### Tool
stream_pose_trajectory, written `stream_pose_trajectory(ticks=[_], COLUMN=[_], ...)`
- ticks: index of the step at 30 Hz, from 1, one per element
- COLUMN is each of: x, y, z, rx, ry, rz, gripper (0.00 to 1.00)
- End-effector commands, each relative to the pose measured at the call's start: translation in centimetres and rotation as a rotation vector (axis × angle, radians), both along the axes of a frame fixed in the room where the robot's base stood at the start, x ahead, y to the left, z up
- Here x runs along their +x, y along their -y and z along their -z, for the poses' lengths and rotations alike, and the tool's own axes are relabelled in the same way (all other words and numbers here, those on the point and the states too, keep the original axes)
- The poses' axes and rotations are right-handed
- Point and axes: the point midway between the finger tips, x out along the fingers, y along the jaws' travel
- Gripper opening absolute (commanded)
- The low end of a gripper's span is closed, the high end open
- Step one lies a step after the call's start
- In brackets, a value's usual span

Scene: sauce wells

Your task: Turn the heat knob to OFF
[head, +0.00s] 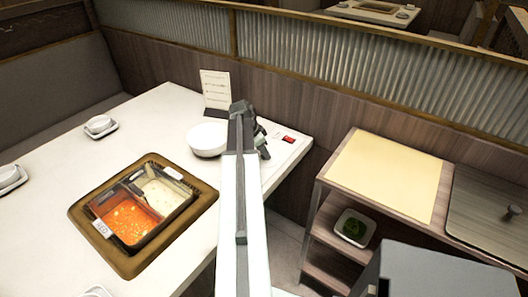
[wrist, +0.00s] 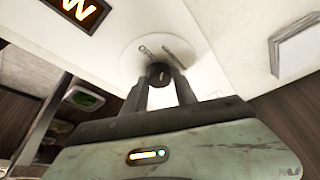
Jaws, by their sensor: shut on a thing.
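The heat knob (wrist: 158,70) is a small dark knob on a round pale dial (wrist: 138,52) in the wrist view. The dial has printed lettering that appears to include OFF at its upper left. My gripper (wrist: 160,80) has its two dark fingers on either side of the knob, shut on it. A small light mark shows on the knob, but its exact pointing is hard to tell. In the head view the red display (head: 288,140) sits at the table's right end; my arm hides the knob.
A two-part pot (head: 130,222) with red and pale broth sits in the white table (head: 172,103). A white bowl (head: 207,139) and a menu card (head: 215,90) stand left of my arm. A shelf cart (head: 322,190) stands to the right.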

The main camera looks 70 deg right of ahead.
Motion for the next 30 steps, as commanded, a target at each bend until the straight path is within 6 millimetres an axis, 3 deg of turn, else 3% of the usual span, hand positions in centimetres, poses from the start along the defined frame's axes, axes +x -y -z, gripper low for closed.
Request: stream_pose_trajectory(ticks=[18, 30], x=[-0.3, -0.34], y=[-0.34, -0.31], z=[0.03, 0.05], rx=[0.003, 0.004], ry=[-0.001, 0.0], rz=[-0.498, -0.628], gripper=[0.0, 0.0])
